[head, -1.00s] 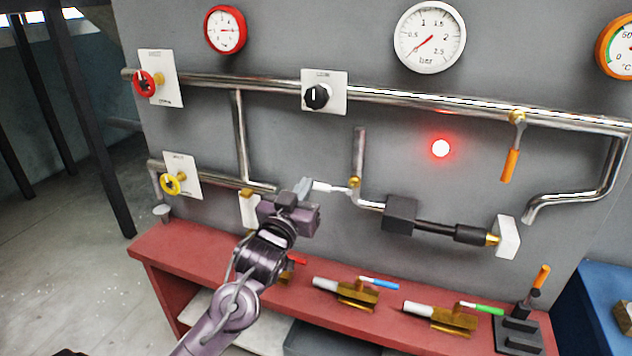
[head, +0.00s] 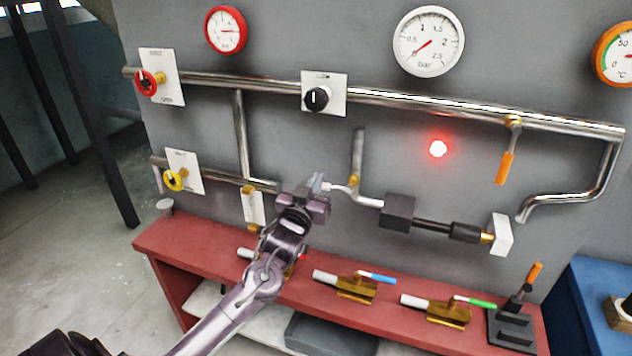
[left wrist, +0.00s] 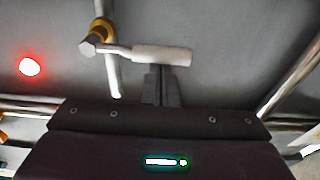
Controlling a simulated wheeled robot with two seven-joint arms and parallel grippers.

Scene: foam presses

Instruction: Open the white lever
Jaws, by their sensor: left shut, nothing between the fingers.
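The white lever (head: 339,187) sticks out sideways from a brass valve (head: 354,181) on the short upright pipe of the grey panel. In the left wrist view the white lever (left wrist: 162,54) lies about level, with its metal stem running to the brass fitting (left wrist: 102,30). My left gripper (head: 318,183) is shut and empty at the lever's free end, partly covering the handle in the head view. In the left wrist view its closed fingers (left wrist: 160,82) are just below the handle; I cannot tell whether they touch. My right gripper is not in view.
A red lamp (head: 438,149) glows on the panel. A black block (head: 398,212) sits on the pipe to the right. An orange lever (head: 505,167) hangs farther right. Below, a red bench (head: 200,250) carries several valves with coloured handles. A white plate (head: 253,208) is left of my gripper.

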